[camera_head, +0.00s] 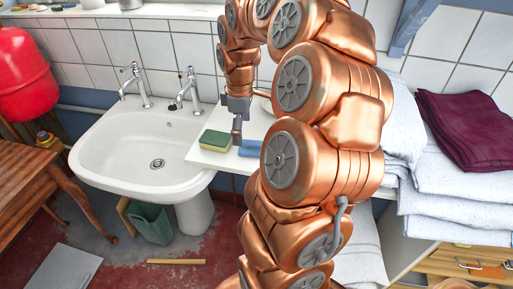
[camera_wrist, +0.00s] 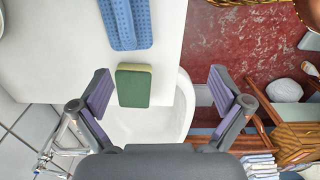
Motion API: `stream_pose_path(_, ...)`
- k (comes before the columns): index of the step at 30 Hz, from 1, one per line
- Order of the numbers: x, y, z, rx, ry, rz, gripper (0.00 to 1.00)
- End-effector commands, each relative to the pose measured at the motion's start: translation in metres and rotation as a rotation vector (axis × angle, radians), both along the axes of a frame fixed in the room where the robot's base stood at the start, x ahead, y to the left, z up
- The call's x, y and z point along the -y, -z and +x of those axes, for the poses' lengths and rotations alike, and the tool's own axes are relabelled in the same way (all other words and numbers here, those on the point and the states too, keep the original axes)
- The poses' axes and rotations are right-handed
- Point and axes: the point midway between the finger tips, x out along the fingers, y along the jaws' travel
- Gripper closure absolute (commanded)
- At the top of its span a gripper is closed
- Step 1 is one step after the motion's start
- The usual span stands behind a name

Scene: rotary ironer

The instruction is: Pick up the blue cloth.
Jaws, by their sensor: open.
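The blue cloth (camera_head: 250,148) lies on the white shelf (camera_head: 203,157) beside the sink, partly hidden behind my arm in the head view. In the wrist view the cloth (camera_wrist: 127,24) is a dimpled blue strip at the top, cut off by the picture's edge. My gripper (camera_head: 237,129) points down above the shelf, close to the cloth. In the wrist view my gripper (camera_wrist: 160,88) has its two fingers wide apart with nothing held, and the cloth appears beyond the fingertips, toward the upper left.
A green and yellow sponge (camera_head: 215,141) lies left of the cloth; it also shows near the left finger in the wrist view (camera_wrist: 133,87). A white sink (camera_head: 130,160) with two taps stands left. Folded white towels (camera_head: 455,180) and a purple cloth (camera_head: 468,130) are at right.

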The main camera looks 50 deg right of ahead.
Motion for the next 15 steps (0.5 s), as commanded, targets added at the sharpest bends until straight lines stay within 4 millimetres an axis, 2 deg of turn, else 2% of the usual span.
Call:
stream_pose_path(1, 0.019, 0.004, 0.0, 0.003, 0.001, -0.001, 0.0)
stream_pose_path(3, 0.037, 0.008, -0.002, 0.003, -0.009, -0.005, 0.0)
stream_pose_path(6, 0.054, 0.012, -0.005, 0.004, -0.02, -0.009, 0.0)
stream_pose_path(9, 0.062, 0.015, -0.007, 0.005, -0.024, -0.011, 0.0)
stream_pose_path(15, 0.063, 0.031, -0.007, 0.002, -0.025, -0.01, 0.0)
